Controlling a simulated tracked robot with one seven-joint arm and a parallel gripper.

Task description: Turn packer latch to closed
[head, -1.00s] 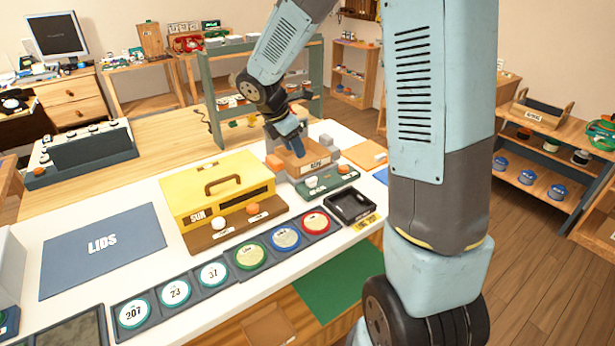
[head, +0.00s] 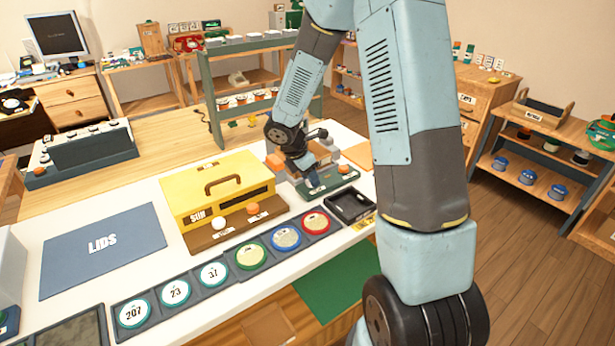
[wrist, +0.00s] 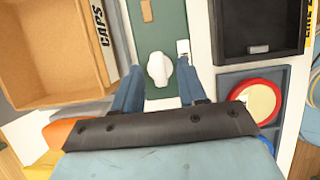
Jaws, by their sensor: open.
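The packer stands near the far right end of the white counter, a wooden box marked CAPS (wrist: 50,50) behind a green plate (head: 338,181). On the plate are a white knob (wrist: 158,69) and an orange knob (head: 344,169). I cannot tell for sure which part is the latch. My gripper (wrist: 157,82) is open above the plate, its two blue fingers on either side of the white knob. I cannot tell whether they touch it. In the head view my gripper (head: 315,186) hides the white knob.
A black tray (wrist: 257,30) lies close in front of the plate. Beside it is a red-rimmed disc (head: 315,222) in a row of dials. A yellow box (head: 215,190) with a handle and two knobs stands left of the packer.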

